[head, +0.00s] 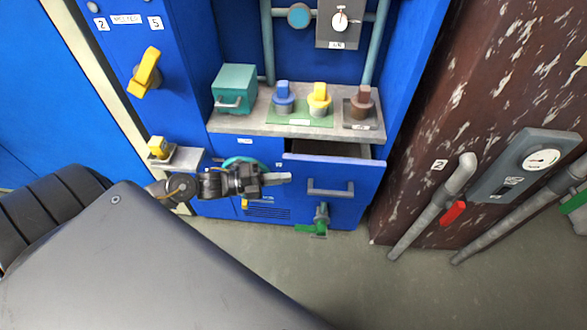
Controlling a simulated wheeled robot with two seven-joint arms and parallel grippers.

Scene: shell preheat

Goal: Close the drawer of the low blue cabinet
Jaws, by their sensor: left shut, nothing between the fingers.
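The low blue cabinet (227,144) stands under a grey shelf in the middle of the head view. Its drawer (345,174) is pulled out, and a dark gap shows behind the top of its front. The drawer front is blue with a grey bar handle (331,190). My left gripper (287,177) is shut and empty, pointing right. Its tips are at the left edge of the drawer front in the picture; I cannot tell whether they touch it. My right gripper is not in view.
The grey shelf (235,123) above carries a teal box (235,85) and blue, yellow and brown knobs. A green valve (318,228) sits below the drawer. A rusty brown panel with pipes stands at right. The floor (350,275) in front is clear.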

